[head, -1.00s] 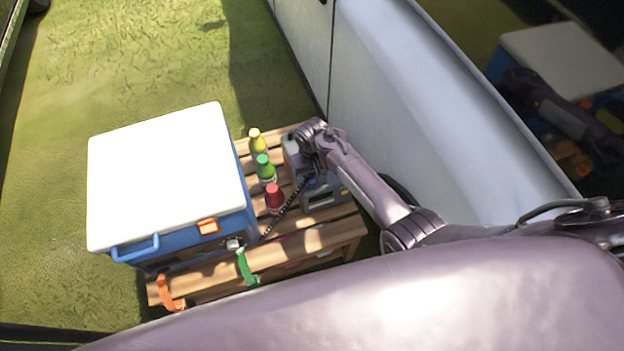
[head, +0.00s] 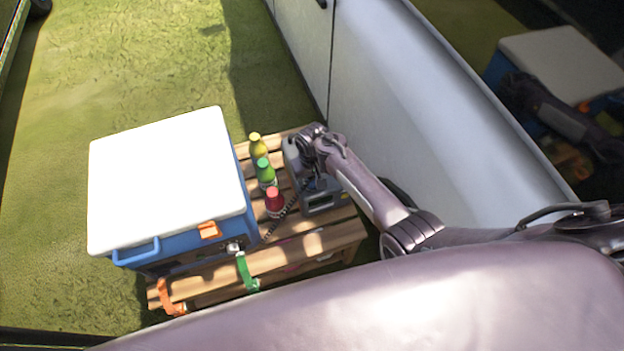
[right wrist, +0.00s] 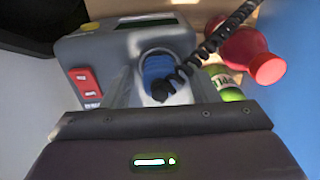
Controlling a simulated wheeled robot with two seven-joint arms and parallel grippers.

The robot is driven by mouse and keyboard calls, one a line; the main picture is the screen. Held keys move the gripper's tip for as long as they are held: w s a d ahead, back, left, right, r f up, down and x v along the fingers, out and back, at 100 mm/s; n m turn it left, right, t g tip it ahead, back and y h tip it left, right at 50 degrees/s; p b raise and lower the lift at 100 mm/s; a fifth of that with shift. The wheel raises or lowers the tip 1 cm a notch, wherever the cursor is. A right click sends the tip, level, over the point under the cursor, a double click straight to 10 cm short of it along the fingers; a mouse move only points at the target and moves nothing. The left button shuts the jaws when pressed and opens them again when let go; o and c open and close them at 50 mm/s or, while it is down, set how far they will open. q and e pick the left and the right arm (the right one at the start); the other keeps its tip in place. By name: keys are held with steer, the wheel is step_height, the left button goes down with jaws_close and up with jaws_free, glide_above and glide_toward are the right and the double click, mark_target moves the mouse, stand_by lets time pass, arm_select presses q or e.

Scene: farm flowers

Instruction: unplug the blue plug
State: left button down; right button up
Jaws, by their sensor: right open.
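The blue plug (right wrist: 157,70) sits in a round socket on the grey power unit (right wrist: 118,45) in the right wrist view, with a coiled black cord (right wrist: 205,52) running from it. In the head view the unit (head: 322,203) stands on the slatted wooden crate, and my arm and gripper cover the plug there. My right gripper (head: 316,180) is over the unit, pointing down. It is open, close to the plug with its fingers on either side; contact cannot be made out. My left gripper is not in view.
A blue cooler with a white lid (head: 165,180) stands left of the unit. Yellow, green (head: 265,172) and red (head: 274,202) bottles stand between them. A red switch (right wrist: 84,82) is on the unit. A white vehicle side (head: 400,90) rises close on the right.

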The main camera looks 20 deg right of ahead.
stand_by(0.6)
jaws_close()
stand_by(0.3)
steer(key=shift+r+p, duration=0.1)
steer(key=shift+p, duration=0.25)
steer(key=shift+r+p, duration=2.9)
steer(key=shift+p, duration=0.25)
